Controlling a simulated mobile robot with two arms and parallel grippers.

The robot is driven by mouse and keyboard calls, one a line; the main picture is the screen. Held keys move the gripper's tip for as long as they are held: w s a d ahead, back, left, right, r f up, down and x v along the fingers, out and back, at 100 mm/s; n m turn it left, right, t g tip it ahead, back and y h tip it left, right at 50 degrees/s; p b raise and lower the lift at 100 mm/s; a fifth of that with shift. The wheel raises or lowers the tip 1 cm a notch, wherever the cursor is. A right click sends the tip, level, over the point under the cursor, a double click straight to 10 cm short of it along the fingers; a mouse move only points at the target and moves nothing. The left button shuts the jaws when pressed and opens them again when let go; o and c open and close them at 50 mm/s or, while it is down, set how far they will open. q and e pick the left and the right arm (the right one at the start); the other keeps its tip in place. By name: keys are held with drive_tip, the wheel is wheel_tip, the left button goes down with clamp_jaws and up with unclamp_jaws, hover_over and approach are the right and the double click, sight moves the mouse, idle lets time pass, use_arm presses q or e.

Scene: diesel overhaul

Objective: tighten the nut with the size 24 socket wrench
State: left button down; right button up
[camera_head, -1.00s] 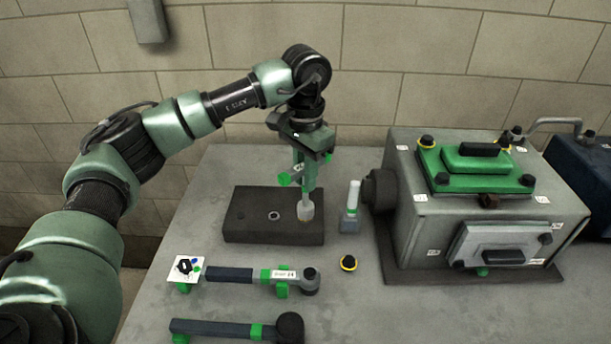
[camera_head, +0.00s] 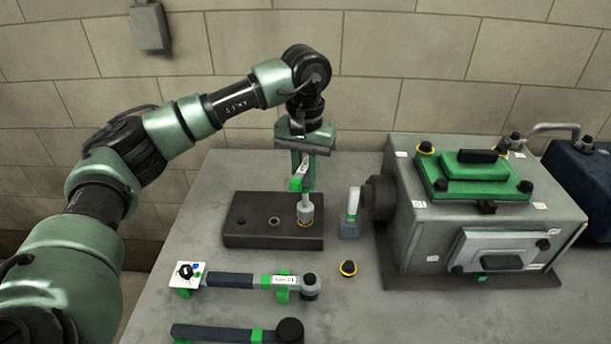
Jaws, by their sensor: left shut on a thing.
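My left gripper (camera_head: 303,160) is shut on an upright socket wrench (camera_head: 305,211) with a green piece and a light label on its shaft. The wrench's grey socket points down over the right part of a dark block (camera_head: 250,238). A thin yellow ring (camera_head: 304,223) shows at the socket's lower edge. Any nut inside the socket is hidden, and I cannot read the size on the held wrench. My right gripper is not in view.
Two long-handled wrenches (camera_head: 231,280) (camera_head: 222,333) lie at the front on green holders, beside a white picture card (camera_head: 187,273). A small grey-blue stand (camera_head: 350,228) is right of the block. A large grey machine (camera_head: 420,235) fills the table's right. The front right tabletop is clear.

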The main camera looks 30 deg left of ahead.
use_arm(q)
drive_tip(key=n, duration=0.7)
drive_tip(key=shift+n, duration=0.4)
drive_tip(key=n, duration=0.6)
drive_tip(key=shift+n, duration=0.4)
drive_tip(key=n, duration=0.6)
drive_tip(key=shift+n+p, duration=0.4)
drive_tip(key=n, duration=0.6)
drive_tip(key=shift+f, duration=0.15)
